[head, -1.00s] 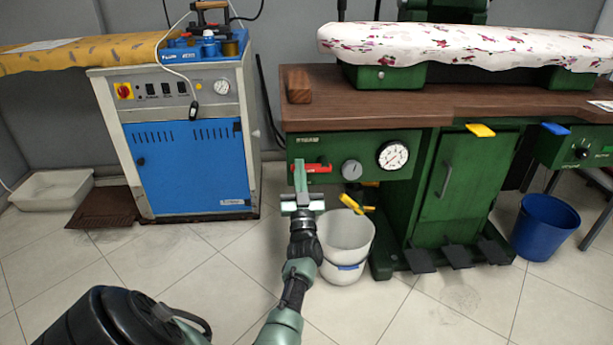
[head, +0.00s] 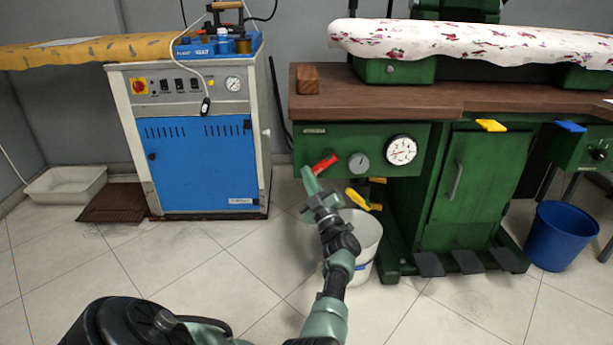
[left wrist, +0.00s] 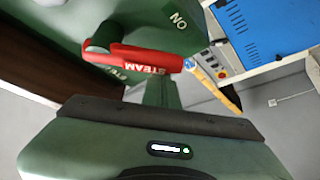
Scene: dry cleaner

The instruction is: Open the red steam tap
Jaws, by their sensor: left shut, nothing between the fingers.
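The red steam tap (head: 324,164) is a lever handle on the front of the green panel (head: 313,140), left of a grey knob. In the head view it is tilted, its right end higher. In the left wrist view the red handle (left wrist: 145,60) shows the word STEAM, with the letters NO, as seen in that picture, on the panel near its end. My left gripper (head: 309,180) is shut with nothing between its fingers. Its fingertips are just below the handle's lower left end; I cannot tell whether they touch. My right gripper is not in view.
A grey knob (head: 358,162) and a dial gauge (head: 402,150) sit to the right on the panel. A yellow-handled valve (head: 362,199) is below, above a white bucket (head: 365,232). A blue-doored steam unit (head: 202,165) stands left. The floor between is clear.

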